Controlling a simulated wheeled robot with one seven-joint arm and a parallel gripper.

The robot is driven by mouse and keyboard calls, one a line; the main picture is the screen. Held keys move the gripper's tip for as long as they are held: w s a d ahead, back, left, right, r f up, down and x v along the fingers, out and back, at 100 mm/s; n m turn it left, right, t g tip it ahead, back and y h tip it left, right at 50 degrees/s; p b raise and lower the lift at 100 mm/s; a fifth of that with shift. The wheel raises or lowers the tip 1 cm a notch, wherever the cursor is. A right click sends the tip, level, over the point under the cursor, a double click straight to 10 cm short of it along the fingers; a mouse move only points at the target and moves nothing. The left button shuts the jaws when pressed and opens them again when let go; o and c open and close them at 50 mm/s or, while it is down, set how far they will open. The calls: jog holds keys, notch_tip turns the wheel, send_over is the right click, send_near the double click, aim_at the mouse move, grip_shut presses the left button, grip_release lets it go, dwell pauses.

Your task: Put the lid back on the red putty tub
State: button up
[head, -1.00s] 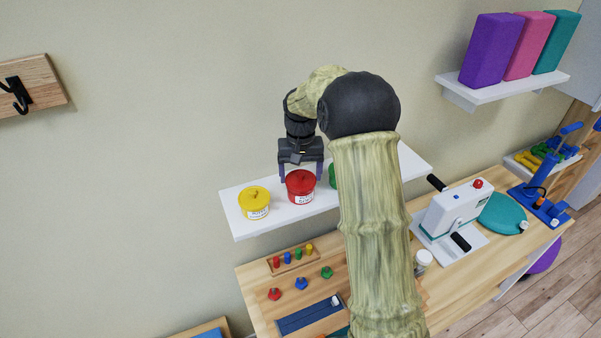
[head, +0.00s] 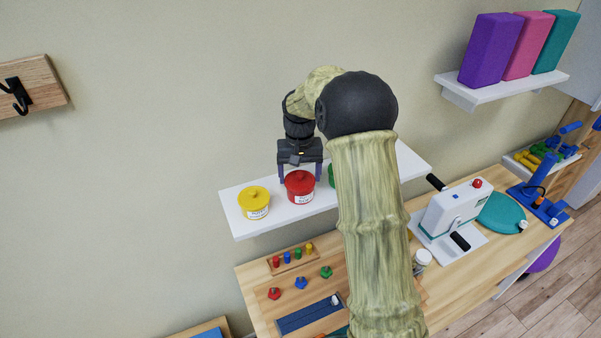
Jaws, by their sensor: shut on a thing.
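The red putty tub (head: 300,194) stands on the white wall shelf, with a white label on its front. Its red lid (head: 299,180) is at the tub's top, between my gripper's fingers. My gripper (head: 300,177) points down over the tub and is shut on the lid. From this view I cannot tell whether the lid is fully seated or just above the rim. The gripper's fingers partly frame the lid's sides.
A yellow lidded tub (head: 254,202) stands left of the red one on the shelf (head: 237,226). A green tub (head: 332,175) is right, mostly hidden by my arm. Below, a wooden table (head: 258,284) holds a peg rack, coloured knobs and a white device (head: 453,212).

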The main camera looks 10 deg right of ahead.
dwell(0.9)
jog(key=o, duration=0.9)
jog(key=shift+o, duration=0.2)
jog(key=shift+r, duration=0.1)
jog(key=shift+r+p, duration=2.9)
jog(key=shift+r, duration=0.5)
grip_shut()
